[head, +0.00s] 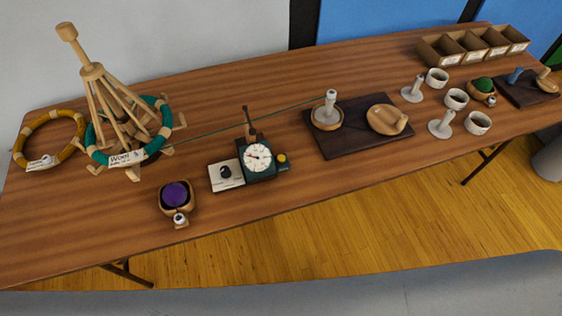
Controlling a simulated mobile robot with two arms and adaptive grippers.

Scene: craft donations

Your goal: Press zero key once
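A small dark green device with a round white dial (257,157) stands near the middle of the table's front part. A yellow button or knob (282,158) sticks out at its right side. A pale plate (227,176) with a black knob (225,172) lies against its left side. I cannot tell which of these parts is the zero key, as no label is readable. A green strand runs past an upright post (249,122) behind the dial. Neither of my grippers is in view.
A wooden yarn swift (96,72) with a green skein (155,141) stands left; a yellow skein (17,150) lies beside it. A bowl with a purple ball (174,194) sits front left. A dark board (340,143), several cups and a divided box (431,52) stand right.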

